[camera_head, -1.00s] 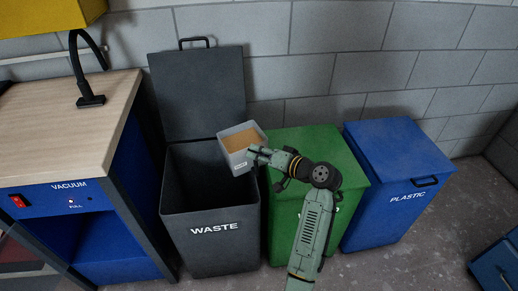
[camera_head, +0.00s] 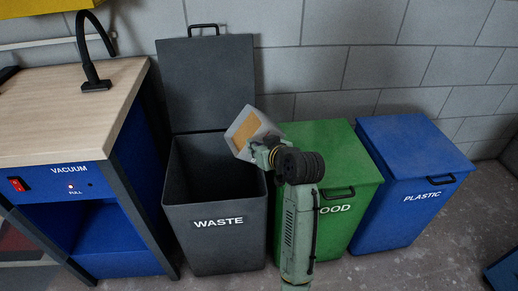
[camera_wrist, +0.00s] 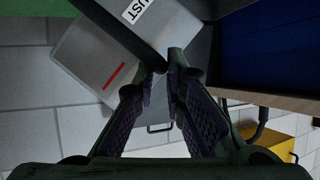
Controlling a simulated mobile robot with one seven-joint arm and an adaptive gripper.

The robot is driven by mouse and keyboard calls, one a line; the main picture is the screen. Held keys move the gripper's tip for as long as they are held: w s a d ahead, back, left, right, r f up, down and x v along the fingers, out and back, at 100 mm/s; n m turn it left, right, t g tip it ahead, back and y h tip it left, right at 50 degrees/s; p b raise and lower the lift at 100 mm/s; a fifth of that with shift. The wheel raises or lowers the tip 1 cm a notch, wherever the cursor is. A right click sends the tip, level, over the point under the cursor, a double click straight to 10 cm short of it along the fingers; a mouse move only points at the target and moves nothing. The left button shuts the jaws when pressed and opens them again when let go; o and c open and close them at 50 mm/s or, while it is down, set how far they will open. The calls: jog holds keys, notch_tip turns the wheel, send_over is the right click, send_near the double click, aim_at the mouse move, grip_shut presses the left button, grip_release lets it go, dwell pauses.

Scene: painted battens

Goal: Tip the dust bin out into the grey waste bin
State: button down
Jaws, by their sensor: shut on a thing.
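The grey dust bin (camera_head: 262,123) is in my gripper, above the right rear side of the waste bin. It is tilted, its mouth facing left toward the camera, and tan dust (camera_head: 243,131) shows inside. My gripper (camera_head: 262,154) is shut on the dust bin. In the wrist view the dust bin (camera_wrist: 88,62) shows its label and a red strip, with my gripper (camera_wrist: 163,72) at its edge. The grey waste bin (camera_head: 218,240), marked WASTE, stands open, its lid (camera_head: 205,85) raised against the wall. Its inside is dark; no dust can be made out there.
A green bin (camera_head: 325,150) stands closed just right of the waste bin, partly behind my arm. A closed blue PLASTIC bin (camera_head: 415,150) is beyond it. The blue vacuum bench (camera_head: 110,245) with a wooden top is close on the left. A block wall is behind.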

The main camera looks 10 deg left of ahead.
jog(key=s+a+f+n+t+h+b, duration=0.1)
jog(key=a+n+b, duration=0.1)
jog(key=b, duration=0.2)
jog(key=s+a+f+n+t+h+b, duration=0.1)
jog(key=f+n+h+b, duration=0.1)
jog(key=b, duration=0.2)
jog(key=shift+s+a+f, duration=0.15)
jog(key=shift+a+f, duration=0.1)
jog(key=shift+a, duration=0.1)
jog(key=s+a+n+t+b, duration=0.1)
jog(key=b, duration=0.2)
jog(key=a+f+n+t+h+b, duration=0.1)
jog(key=n+b, duration=0.1)
jog(key=s+a+n+t+h+b, duration=0.1)
jog(key=a+n+b, duration=0.1)
jog(key=b, duration=0.1)
jog(key=shift+s+f+t+b, duration=0.2)
jog(key=shift+s+t+b, duration=0.1)
jog(key=shift+s+b, duration=0.05)
dwell(0.4)
jog(key=shift+a+n+h, duration=0.1)
jog(key=shift+n+h, duration=0.2)
jog(key=shift+r, duration=0.15)
dwell(2.6)
